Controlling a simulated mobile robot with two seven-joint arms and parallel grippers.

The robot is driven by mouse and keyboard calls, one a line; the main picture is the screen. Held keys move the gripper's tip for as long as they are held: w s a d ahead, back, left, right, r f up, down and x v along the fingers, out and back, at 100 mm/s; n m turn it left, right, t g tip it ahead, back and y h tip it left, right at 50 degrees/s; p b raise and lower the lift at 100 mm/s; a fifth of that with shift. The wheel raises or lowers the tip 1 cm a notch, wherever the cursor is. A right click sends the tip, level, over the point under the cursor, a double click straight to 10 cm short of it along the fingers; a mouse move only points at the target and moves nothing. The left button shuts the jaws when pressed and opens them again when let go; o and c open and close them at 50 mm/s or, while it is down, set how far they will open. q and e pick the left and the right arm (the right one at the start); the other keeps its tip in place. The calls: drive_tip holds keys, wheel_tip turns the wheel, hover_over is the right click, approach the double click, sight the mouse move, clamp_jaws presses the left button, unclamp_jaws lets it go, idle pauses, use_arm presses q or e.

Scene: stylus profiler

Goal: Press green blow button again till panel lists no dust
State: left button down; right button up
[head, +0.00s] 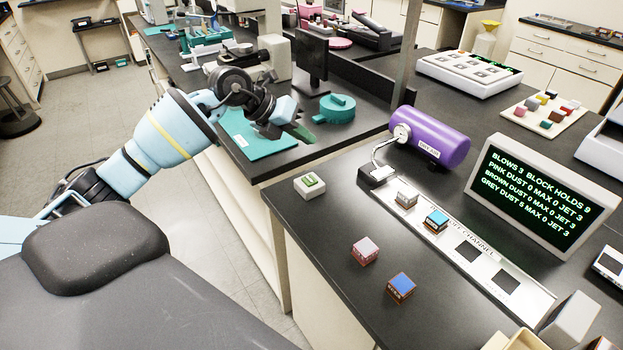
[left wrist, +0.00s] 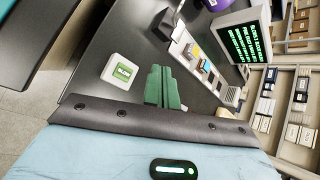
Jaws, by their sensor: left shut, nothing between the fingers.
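The green blow button (head: 310,181) sits on a small white box on the dark counter near its left corner; it also shows in the left wrist view (left wrist: 123,71). The display panel (head: 542,194) reads blows 3, block holds 9, pink dust 0, brown dust 0, grey dust 5, each with max 0 and jet 3. My left gripper (head: 299,133) is shut and empty, its green fingers above and behind the button in the head view, apart from it. In the left wrist view the fingers (left wrist: 163,88) are right of the button. My right gripper is not in view.
A purple tank (head: 440,138) with a bent nozzle stands at the head of the metal channel (head: 448,240). A grey-topped block (head: 407,196) and a blue-topped block (head: 436,220) sit in it. A pink block (head: 365,250) and another blue-topped block (head: 401,288) lie in front.

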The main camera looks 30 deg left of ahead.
use_arm(q)
drive_tip(key=shift+f, duration=0.2)
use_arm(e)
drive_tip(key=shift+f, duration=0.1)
use_arm(q)
drive_tip(key=b, duration=0.3)
hover_over(305, 180)
wheel_tip(305, 180, down, 7)
drive_tip(key=shift+s+f, duration=0.1)
drive_tip(key=shift+f+b, duration=0.45)
drive_tip(key=shift+f, duration=0.2)
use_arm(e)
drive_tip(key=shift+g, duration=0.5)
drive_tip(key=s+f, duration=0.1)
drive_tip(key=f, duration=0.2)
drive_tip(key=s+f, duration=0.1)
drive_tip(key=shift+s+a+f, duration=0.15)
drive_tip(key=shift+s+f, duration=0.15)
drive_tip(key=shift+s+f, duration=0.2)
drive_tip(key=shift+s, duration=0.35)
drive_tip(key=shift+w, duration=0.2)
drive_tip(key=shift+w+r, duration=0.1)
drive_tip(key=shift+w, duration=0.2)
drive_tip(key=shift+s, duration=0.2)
